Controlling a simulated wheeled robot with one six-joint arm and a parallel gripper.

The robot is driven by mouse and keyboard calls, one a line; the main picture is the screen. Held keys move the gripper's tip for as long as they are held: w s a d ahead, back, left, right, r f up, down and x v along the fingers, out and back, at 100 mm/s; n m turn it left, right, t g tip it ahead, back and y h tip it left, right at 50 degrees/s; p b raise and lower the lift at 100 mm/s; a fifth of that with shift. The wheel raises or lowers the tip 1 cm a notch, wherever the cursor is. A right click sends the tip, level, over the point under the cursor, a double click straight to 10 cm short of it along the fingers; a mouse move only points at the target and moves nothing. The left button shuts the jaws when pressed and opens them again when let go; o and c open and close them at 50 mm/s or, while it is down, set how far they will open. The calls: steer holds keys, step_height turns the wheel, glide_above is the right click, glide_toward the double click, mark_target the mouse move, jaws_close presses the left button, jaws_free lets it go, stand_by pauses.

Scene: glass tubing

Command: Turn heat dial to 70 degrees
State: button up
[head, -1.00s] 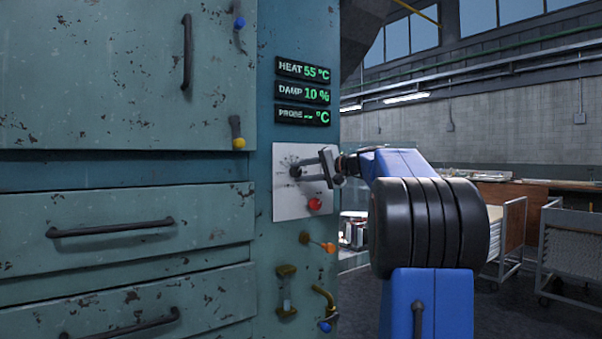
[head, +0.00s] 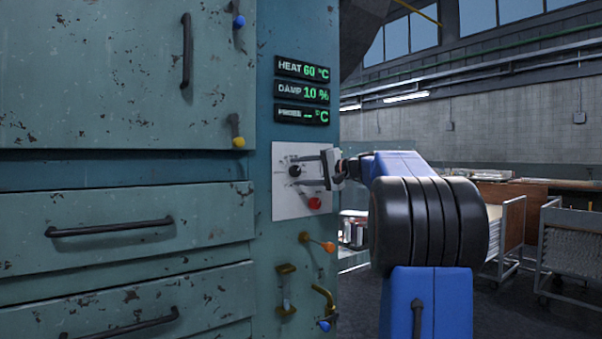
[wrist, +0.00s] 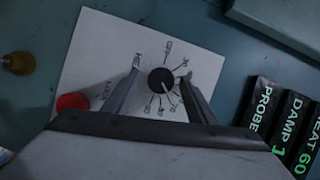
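The heat dial (head: 295,171) is a small black round knob on a white panel. It also shows in the wrist view (wrist: 161,81), with a light pointer line and printed scale marks around it. The heat display (head: 303,70) reads 60 °C in green. My gripper (head: 305,170) is at the panel, its two fingers on either side of the dial. In the wrist view the gripper (wrist: 159,76) is open, with a visible gap between each finger and the knob. The fingers cover part of the scale.
A red button (head: 314,203) sits just below the dial on the white panel (head: 285,208). Below are an orange-tipped lever (head: 328,247) and a brass valve lever (head: 325,297). The damp display (head: 303,92) reads 10 %. Metal carts (head: 575,245) stand at the right.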

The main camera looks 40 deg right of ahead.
steer(key=v, duration=1.7)
steer(key=shift+s, duration=0.2)
steer(key=shift+d+r, duration=0.1)
steer(key=shift+r, duration=0.05)
